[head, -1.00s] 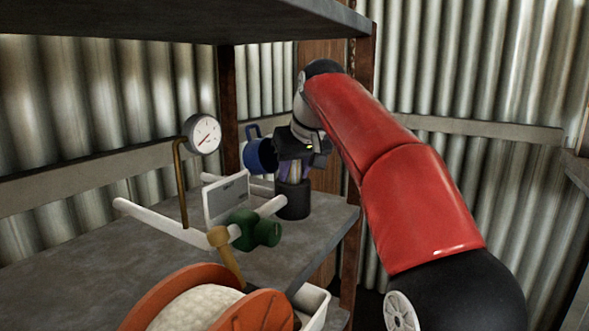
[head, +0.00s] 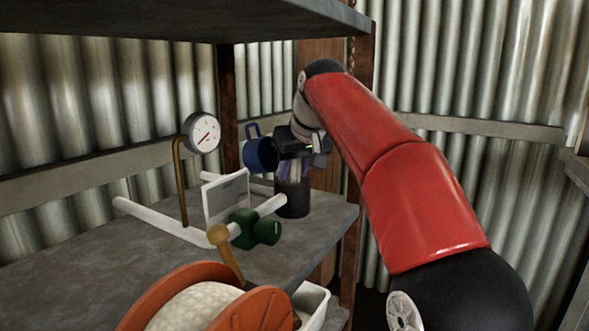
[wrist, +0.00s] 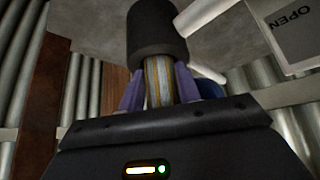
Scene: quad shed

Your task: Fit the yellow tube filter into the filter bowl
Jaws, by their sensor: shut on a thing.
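My gripper (wrist: 157,90) is shut on the yellow tube filter (wrist: 157,80), which shows as a tan-yellow and grey striped tube between its purple fingers. It points down in the head view, where the gripper (head: 293,168) is just above the black filter bowl (head: 292,200). The bowl stands upright on the shelf near its right end. In the wrist view, which looks upside down, the filter's far end meets the mouth of the bowl (wrist: 157,30) and is hidden there. I cannot tell how deep it sits.
White pipework with a green valve (head: 245,229) and a grey sign panel (head: 226,197) stands left of the bowl. A pressure gauge (head: 202,132) and a blue mug-like object (head: 262,153) are close by. An orange reel (head: 265,312) is in front. An upper shelf (head: 190,22) hangs overhead.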

